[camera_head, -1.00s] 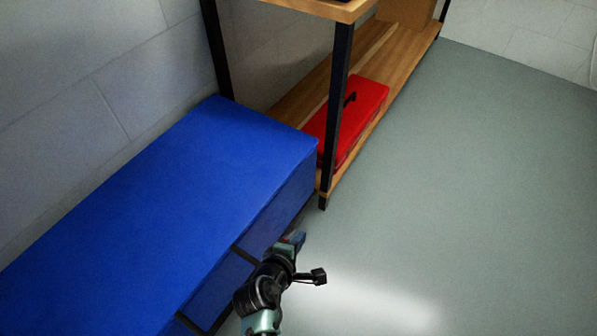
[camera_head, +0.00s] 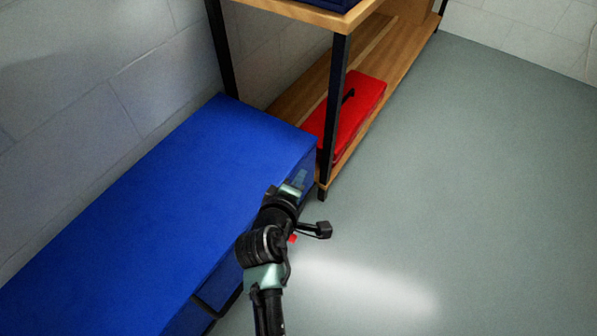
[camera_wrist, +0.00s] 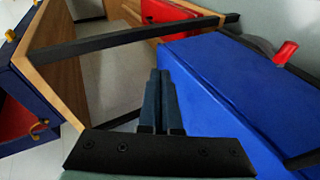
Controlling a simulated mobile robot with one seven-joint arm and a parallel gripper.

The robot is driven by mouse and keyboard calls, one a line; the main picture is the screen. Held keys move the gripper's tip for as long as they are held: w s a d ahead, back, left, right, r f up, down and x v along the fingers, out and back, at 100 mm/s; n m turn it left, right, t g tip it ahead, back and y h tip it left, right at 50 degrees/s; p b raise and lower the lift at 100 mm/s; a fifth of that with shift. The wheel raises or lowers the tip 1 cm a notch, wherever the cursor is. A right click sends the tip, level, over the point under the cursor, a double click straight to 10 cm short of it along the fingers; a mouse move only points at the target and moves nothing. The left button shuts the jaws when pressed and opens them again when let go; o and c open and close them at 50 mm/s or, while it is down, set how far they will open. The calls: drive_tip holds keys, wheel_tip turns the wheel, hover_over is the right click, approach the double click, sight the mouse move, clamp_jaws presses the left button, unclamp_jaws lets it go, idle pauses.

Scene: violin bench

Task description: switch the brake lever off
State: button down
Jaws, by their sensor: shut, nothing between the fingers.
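A red lever handle (camera_wrist: 286,53) on a dark grey mount shows at the upper right of the wrist view, by the far edge of the blue box; I take it to be the brake lever. In the head view only a small red bit (camera_head: 292,238) shows beside my arm, possibly the same lever, mostly hidden. My gripper (camera_head: 300,178) is over the front edge of the blue box in the head view. Its fingers (camera_wrist: 160,78) are together and empty in the wrist view, apart from the red handle, which lies to their right.
The blue box (camera_head: 150,210) stands along the wall. A wooden shelf unit with a black post (camera_head: 335,110) adjoins its far end, with a red case (camera_head: 355,105) on the lower board. The grey floor (camera_head: 470,190) to the right is clear.

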drive_tip(key=shift+w+r, duration=0.1)
drive_tip(key=shift+r, duration=0.25)
